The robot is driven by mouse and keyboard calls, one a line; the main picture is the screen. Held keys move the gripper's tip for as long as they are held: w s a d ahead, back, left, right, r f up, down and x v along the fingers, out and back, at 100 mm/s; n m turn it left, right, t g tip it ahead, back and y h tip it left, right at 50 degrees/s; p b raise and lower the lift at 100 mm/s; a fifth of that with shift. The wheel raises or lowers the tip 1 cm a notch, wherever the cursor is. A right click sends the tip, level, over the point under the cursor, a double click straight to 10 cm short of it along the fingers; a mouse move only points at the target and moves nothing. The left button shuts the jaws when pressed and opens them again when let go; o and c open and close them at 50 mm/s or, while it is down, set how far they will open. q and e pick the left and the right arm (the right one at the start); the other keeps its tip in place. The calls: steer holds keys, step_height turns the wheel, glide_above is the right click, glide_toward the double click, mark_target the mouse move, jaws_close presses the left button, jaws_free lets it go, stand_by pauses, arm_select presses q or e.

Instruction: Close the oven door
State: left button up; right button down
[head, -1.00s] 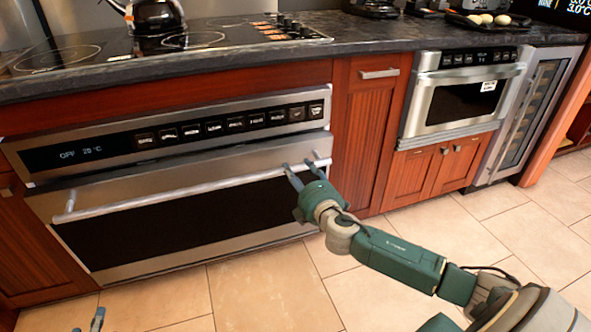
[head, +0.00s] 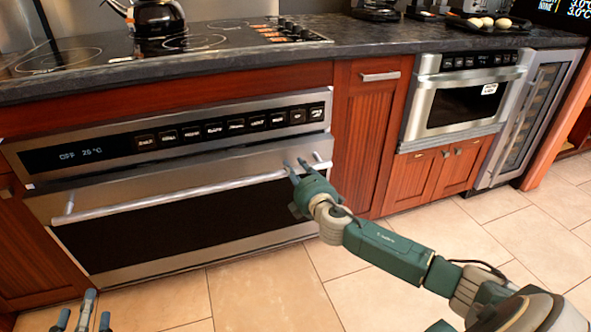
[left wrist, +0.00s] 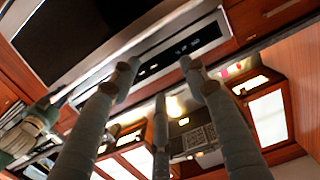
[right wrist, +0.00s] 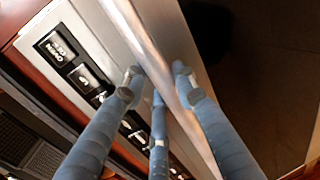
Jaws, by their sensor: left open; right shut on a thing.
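The oven door (head: 190,222) is under the control panel, with a dark window. It looks upright and flush or nearly flush with the front; I cannot tell whether a small gap remains. Its long silver handle (head: 180,193) runs across the upper part. My right gripper (head: 298,168) is at the handle's right end. In the right wrist view, the handle (right wrist: 150,40) passes between the gripper's fingers (right wrist: 158,85), which are shut on it. My left gripper (head: 84,306) is open and empty, low at the left, apart from the door. Its fingers (left wrist: 158,80) also show in the left wrist view.
A dark counter (head: 130,80) with a cooktop and a kettle (head: 158,18) is above the oven. A microwave drawer (head: 465,97) and a glass-fronted cooler (head: 530,115) stand at the right. The tiled floor (head: 265,290) in front is clear.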

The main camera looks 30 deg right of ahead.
mark_target(289, 156)
steer(key=shift+w, duration=0.1)
steer(key=w, duration=0.2)
steer(key=w+d+r, duration=0.1)
steer(key=shift+w, duration=0.35)
arm_select(q)
steer(key=shift+s+a+f+g, duration=0.1)
steer(key=shift+s+f+g, duration=0.15)
steer(key=shift+f, duration=0.3)
steer(key=shift+s+a+f+g, duration=0.1)
steer(key=shift+f+g, duration=0.15)
steer(key=shift+f, duration=0.25)
arm_select(e)
steer(key=shift+d+r, duration=0.1)
steer(key=shift+r, duration=0.1)
steer(key=c, duration=1.5)
jaws_free()
steer(key=shift+w, duration=0.15)
steer(key=shift+o, duration=0.6)
steer(key=shift+w+f, duration=0.15)
arm_select(q)
steer(key=shift+w, duration=0.15)
